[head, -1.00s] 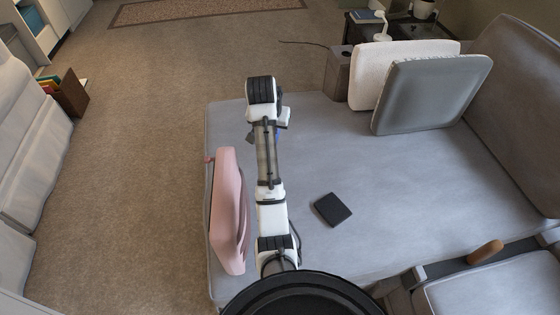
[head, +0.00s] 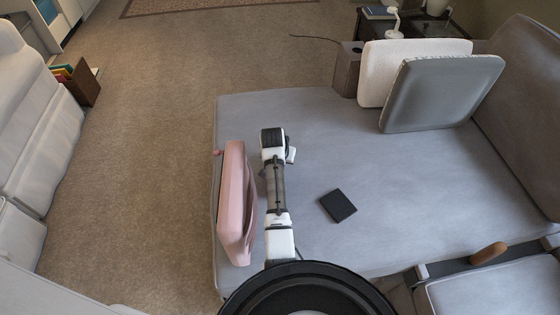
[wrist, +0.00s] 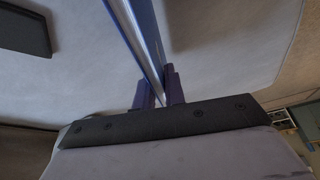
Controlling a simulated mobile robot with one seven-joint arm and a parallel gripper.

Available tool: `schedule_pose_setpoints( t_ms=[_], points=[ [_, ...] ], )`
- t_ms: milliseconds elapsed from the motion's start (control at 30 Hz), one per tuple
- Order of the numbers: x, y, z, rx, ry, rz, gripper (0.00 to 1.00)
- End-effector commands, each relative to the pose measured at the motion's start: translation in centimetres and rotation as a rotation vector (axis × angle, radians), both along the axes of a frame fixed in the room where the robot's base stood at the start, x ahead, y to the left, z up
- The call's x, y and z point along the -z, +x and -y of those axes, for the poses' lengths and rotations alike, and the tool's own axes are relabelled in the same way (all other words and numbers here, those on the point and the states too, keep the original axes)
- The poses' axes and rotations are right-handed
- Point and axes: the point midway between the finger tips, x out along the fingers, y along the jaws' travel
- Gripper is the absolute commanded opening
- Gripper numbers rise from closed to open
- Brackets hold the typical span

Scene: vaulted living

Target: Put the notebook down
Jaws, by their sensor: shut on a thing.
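The notebook (wrist: 140,42) is blue and shows nearly edge-on in the wrist view, running up from my fingers past the top of the frame. My gripper (wrist: 158,88) is shut on it. The grey sofa seat (head: 420,170) lies beneath. I cannot tell whether the notebook touches the seat. In the head view my arm reaches out over the left part of the seat. My wrist hides the fingers and the notebook there.
A flat black object (head: 338,205) lies on the seat to the right of my arm. White (head: 375,72) and grey (head: 440,95) cushions are at the back right. The middle of the seat is clear.

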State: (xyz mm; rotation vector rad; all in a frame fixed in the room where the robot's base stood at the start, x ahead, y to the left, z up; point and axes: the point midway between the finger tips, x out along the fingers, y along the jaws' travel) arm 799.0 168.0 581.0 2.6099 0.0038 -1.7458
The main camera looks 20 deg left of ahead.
Motion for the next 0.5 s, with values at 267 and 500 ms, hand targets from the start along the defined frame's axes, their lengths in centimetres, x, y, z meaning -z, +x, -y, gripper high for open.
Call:
schedule_pose_setpoints(
  t_ms=[267, 500],
  points=[
    [1.4, 0.1, 0.0, 0.0, 0.001, 0.003, 0.0],
    [1.7, 0.0, 0.0, 0.0, 0.0, 0.001, 0.14]
  ],
)
